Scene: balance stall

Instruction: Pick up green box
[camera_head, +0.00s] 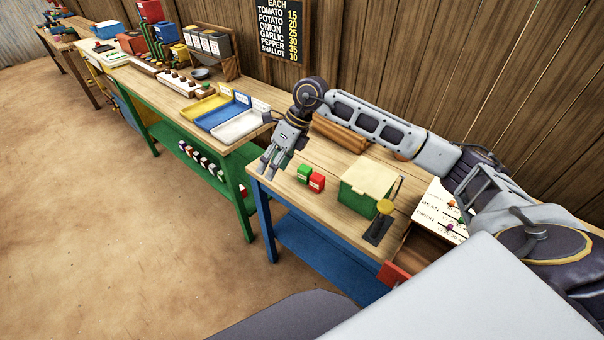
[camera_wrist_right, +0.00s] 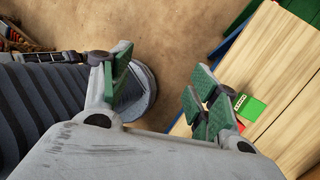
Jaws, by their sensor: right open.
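A small green box (camera_head: 304,174) sits on the wooden top of the blue table (camera_head: 330,157), just left of a small red box (camera_head: 317,183). A larger green box (camera_head: 358,202) with a cream lid stands to their right. My right gripper (camera_head: 271,163) is open and empty, pointing down above the table's left end, left of the small green box. In the right wrist view, the open fingers (camera_wrist_right: 163,92) show with floor between them. The small green box (camera_wrist_right: 254,108) lies beyond the right finger, which partly hides the red box. My left gripper is out of view.
A yellow-topped dark tool (camera_head: 380,222) lies in front of the larger box. Wooden logs (camera_head: 341,134) lie at the back by the wall. A green table (camera_head: 232,152) with yellow, blue and white trays stands to the left. Bare table lies behind the small boxes.

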